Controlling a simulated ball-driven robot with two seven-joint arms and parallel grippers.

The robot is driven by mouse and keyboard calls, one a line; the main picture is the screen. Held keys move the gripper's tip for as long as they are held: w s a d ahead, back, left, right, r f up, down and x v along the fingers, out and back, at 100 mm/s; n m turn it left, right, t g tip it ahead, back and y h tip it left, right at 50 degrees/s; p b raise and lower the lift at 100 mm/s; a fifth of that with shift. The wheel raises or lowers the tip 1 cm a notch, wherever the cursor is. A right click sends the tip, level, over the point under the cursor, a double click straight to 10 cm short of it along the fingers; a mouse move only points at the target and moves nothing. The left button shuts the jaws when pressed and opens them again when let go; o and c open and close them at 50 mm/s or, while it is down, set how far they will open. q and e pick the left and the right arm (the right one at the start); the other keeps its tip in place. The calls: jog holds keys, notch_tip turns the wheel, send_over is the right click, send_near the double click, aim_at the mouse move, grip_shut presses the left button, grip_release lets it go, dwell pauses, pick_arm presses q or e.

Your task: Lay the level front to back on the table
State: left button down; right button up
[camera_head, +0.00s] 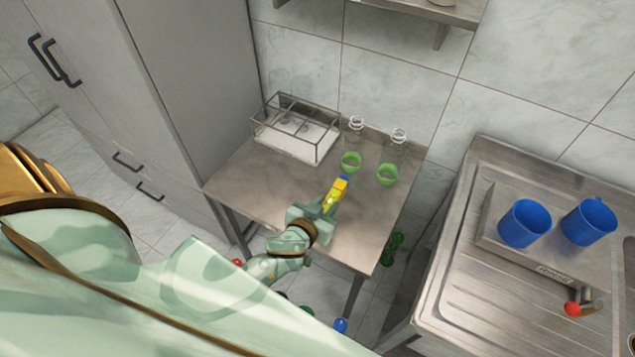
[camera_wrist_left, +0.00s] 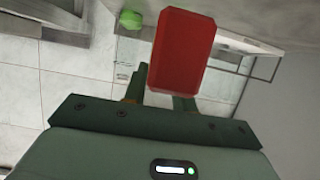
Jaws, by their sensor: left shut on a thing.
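The level (camera_head: 339,188) is yellow with a blue far end in the head view. It points toward the back of the metal table (camera_head: 258,178), slightly to the right. My left gripper (camera_head: 326,204) is shut on its near part. In the left wrist view a red block-shaped end (camera_wrist_left: 183,48) juts out from between my left fingers (camera_wrist_left: 160,92); it looks like the level's other end. I cannot tell whether the level touches the tabletop. My right gripper is not in view.
A wire basket (camera_head: 296,130) stands at the table's back left. Bare table lies left and right of the level.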

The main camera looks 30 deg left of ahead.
aim_at(330, 201)
pick_arm(q)
jog(key=b+x, duration=0.1)
jog(key=x, duration=0.3)
notch_tip(330, 201, down, 4)
jog(key=b, duration=0.4)
jog(key=shift+w+f, duration=0.2)
jog(key=shift+f+b, duration=0.75)
jog(key=shift+b, duration=0.2)
jog(key=shift+f, duration=0.15)
jog(key=shift+f+b, duration=0.3)
jog(key=shift+b, duration=0.15)
jog(key=c, duration=1.1)
grip_release()
jog(key=shift+o, duration=0.2)
